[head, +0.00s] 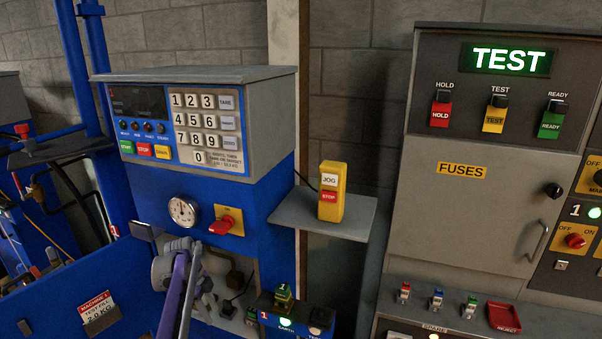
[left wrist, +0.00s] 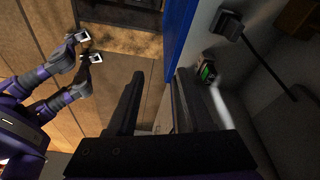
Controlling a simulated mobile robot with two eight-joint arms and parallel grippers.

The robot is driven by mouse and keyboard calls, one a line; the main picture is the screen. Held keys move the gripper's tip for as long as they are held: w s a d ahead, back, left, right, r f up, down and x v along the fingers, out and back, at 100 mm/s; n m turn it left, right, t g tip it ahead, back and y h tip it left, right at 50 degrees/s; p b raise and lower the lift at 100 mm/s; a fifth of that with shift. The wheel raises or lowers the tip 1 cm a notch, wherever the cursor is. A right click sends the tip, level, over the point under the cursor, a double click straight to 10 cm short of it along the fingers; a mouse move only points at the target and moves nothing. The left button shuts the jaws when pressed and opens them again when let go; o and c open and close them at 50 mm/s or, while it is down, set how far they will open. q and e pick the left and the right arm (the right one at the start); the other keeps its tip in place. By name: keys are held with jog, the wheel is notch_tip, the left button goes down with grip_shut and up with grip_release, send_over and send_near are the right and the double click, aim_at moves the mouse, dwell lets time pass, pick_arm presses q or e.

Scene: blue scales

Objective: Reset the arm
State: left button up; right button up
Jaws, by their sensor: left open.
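My left arm (head: 177,295) comes up from the bottom of the head view, in front of the blue scale machine (head: 220,190). Its purple and grey links stand below the round gauge (head: 183,211) and left of the small blue box with a lit green light. In the left wrist view my left gripper (left wrist: 159,78) has its two long dark fingers apart, with nothing seen between them. In the head view its fingertips are hard to make out. My right gripper is not seen.
A yellow JOG/STOP pendant (head: 332,193) stands on a grey shelf (head: 352,218) right of the scale. A grey cabinet (head: 470,215) with a lit TEST sign is at the right. A blue panel with a tag (head: 97,307) is at the lower left.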

pick_arm(q)
jog(key=s+d+r+n+t+y+p, duration=0.1)
jog(key=s+d+r+n, duration=0.35)
jog(key=s+r, duration=0.4)
jog(key=s+d+r+n+t+y+p, duration=0.1)
jog(key=s+d+r+n+t, duration=0.15)
jog(key=s+r+n, duration=0.4)
jog(key=s+d+f+n+t, duration=0.1)
jog(key=s+f+n, duration=0.1)
jog(key=s, duration=1.1)
jog(key=s+d+f+n+t+p, duration=0.1)
jog(key=s+f+n, duration=0.2)
jog(key=s, duration=0.9)
jog(key=n, duration=0.2)
jog(key=shift+s+d+f+n+y, duration=0.3)
jog(key=shift+s+f, duration=0.05)
jog(key=shift+a, duration=0.1)
